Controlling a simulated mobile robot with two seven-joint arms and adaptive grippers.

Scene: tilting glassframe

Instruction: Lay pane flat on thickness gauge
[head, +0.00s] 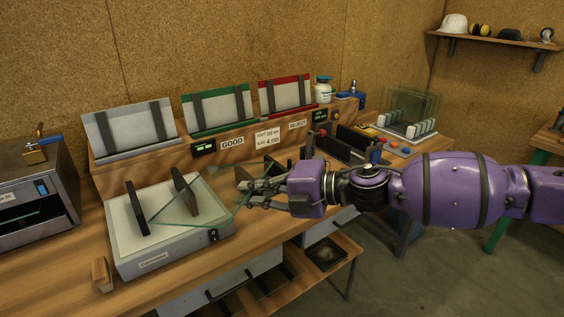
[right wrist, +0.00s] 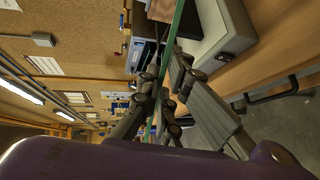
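The glass pane (head: 190,208) is clear with green edges. It slants over the white-topped light box (head: 122,235), between and beside its two dark upright blocks. I cannot tell whether it touches the box. My right gripper (head: 250,192) is shut on the pane's right end. In the right wrist view, the green pane edge (right wrist: 174,40) runs between the fingers (right wrist: 166,95). I cannot surely pick out the thickness gauge; a dark device with red and blue knobs (head: 350,143), partly hidden behind my right gripper and arm, stands to the right. My left gripper is out of view.
Silver, green and red sloped racks (head: 285,93) stand along the back ledge, with GOOD and REJECT labels. A rack of glass panes (head: 410,115) is at the far right. A small wooden block (head: 102,274) lies by the box's front left corner. A grey machine (head: 35,205) stands left.

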